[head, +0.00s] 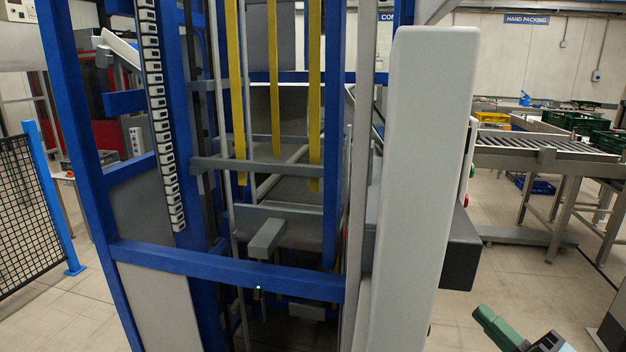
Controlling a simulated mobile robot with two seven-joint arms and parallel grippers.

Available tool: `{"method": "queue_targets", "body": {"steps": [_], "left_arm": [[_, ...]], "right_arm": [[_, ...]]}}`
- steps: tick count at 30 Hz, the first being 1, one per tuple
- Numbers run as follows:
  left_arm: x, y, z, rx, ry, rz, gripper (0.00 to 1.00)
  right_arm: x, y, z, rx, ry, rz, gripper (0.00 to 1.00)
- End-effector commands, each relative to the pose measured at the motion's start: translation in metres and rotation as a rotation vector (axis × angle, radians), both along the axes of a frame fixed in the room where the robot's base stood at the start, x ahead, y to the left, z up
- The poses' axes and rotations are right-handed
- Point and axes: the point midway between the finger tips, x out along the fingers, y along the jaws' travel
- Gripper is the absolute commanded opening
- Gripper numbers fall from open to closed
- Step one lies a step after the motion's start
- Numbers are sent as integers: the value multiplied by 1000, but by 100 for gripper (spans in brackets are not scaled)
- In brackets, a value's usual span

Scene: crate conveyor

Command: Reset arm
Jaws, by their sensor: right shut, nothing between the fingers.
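My right gripper (492,320) shows at the bottom right edge, partly cut off by the frame. It is a green piece with a grey arm part beside it. It is shut and empty, held over the tiled floor, with nothing touching it. My left gripper is not in view.
A blue-framed machine (230,272) with yellow vertical bars fills the left and middle. A tall pale panel (420,180) with a dark box (462,250) stands just left of my right gripper. A roller conveyor (540,155) is at the right; a black mesh fence (28,210) is far left.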

Motion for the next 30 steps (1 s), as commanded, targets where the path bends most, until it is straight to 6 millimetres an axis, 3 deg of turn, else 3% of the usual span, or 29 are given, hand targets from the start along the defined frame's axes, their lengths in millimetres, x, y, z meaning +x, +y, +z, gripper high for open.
{"method": "queue_targets", "body": {"steps": [1,8,12,18,24,30], "left_arm": [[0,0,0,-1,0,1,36],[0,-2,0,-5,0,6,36],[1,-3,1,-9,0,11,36],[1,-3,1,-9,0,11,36],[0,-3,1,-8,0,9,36],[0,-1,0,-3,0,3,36]], "right_arm": [[-5,-1,-29,118,83,-15,0],[-43,-6,-161,604,482,-174,0],[-85,1,-242,826,735,-300,0],[-165,28,-337,1064,1084,-473,0],[-235,59,-389,1208,1339,-590,0],[-262,73,-403,1256,1433,-628,0]]}}
